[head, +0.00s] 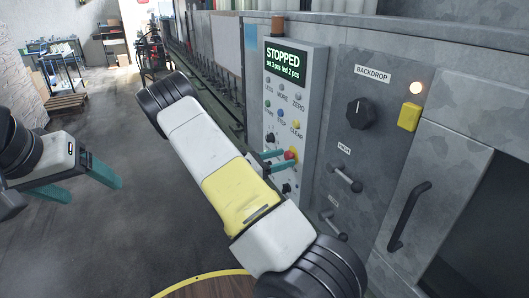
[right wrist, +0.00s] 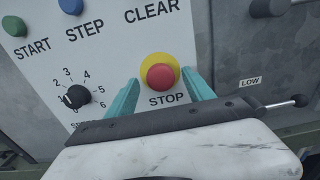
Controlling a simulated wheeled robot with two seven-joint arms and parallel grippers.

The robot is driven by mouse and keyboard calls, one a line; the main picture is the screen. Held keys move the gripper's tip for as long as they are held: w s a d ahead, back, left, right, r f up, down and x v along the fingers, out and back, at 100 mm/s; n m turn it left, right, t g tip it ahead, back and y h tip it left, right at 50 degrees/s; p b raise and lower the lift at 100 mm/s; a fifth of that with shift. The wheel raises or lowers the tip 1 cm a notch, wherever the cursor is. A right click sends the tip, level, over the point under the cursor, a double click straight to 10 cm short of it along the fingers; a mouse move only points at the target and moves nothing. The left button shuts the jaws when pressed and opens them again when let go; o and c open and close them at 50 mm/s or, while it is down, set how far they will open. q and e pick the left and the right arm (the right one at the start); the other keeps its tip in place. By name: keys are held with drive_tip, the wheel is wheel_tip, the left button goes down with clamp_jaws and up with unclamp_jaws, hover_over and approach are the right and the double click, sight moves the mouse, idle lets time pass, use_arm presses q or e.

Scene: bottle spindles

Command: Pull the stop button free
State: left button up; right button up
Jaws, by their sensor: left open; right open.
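The stop button is a red mushroom head on a yellow ring, on the light control panel (head: 308,70). In the right wrist view the stop button (right wrist: 161,77) sits above the printed word STOP, between the two teal fingers of my right gripper (right wrist: 160,98). The fingers are open, one on each side of it; I cannot tell whether they touch it. In the head view the stop button (head: 291,153) shows beside the right gripper (head: 279,160), whose arm crosses the middle of the picture. My left gripper (head: 95,182) is open and empty at the left, far from the panel.
The panel display (head: 283,62) reads STOPPED. A numbered black dial (right wrist: 76,96) lies left of the stop button. A lever (right wrist: 285,104) marked LOW juts out to its right. The BACKDROP knob (head: 360,113) and a black handle (head: 408,216) are further right.

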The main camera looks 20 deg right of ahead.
drive_tip(key=shift+d, duration=0.15)
clamp_jaws()
drive_tip(key=shift+s+a, duration=0.1)
drive_tip(key=shift+a, duration=0.55)
unclamp_jaws()
drive_tip(key=shift+a, duration=0.1)
